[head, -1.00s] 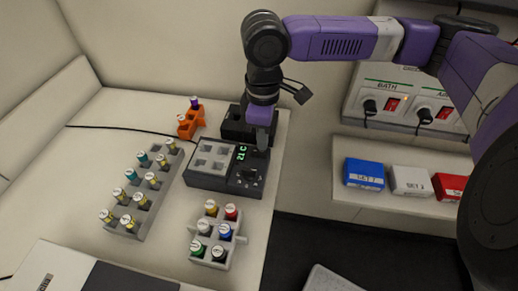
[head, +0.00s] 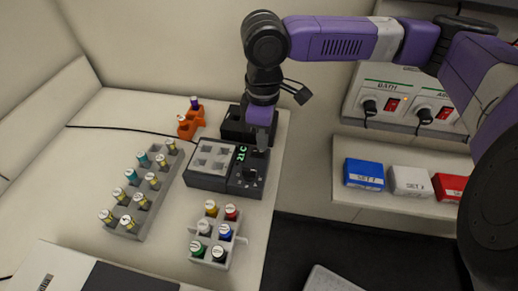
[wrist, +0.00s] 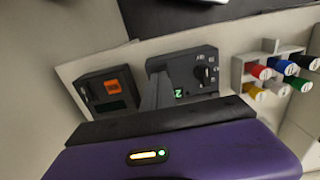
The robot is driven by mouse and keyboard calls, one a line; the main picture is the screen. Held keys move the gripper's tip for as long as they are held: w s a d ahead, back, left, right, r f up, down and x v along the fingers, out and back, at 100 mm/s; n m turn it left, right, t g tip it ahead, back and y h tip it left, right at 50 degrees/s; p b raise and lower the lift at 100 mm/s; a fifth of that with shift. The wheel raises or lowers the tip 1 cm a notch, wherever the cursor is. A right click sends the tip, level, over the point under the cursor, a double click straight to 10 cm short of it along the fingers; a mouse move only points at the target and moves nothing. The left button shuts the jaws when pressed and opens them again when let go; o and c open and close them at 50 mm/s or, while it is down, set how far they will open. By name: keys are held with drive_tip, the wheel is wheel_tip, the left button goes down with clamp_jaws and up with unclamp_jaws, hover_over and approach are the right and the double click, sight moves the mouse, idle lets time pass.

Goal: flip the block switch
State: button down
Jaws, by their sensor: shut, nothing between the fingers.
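The block heater (head: 228,168) is a dark unit with a grey block of wells, a green lit display (head: 242,153) and a control panel with a knob (head: 250,174) on its right side. It also shows in the wrist view (wrist: 184,66), with its knob and small controls facing the camera. My gripper (head: 262,145) points down at the back right of this unit, its fingers shut and empty. In the wrist view the fingers (wrist: 155,95) reach to the unit's near edge and partly cover it. I cannot tell whether they touch it. The switch itself is hidden or too small to make out.
A second dark unit (head: 232,124) stands just behind. An orange rack (head: 188,124) is at the back left, a grey vial rack (head: 130,222) at the left, and a rack of coloured caps (head: 200,262) in front.

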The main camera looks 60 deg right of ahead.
drive_tip(key=shift+f+b, duration=0.55)
drive_tip(key=shift+f, duration=0.45)
idle(1.0)
wheel_tip(320, 180, up, 7)
drive_tip(key=p, duration=0.6)
drive_tip(key=shift+r+p, duration=0.1)
drive_tip(key=shift+p, duration=0.3)
idle(0.4)
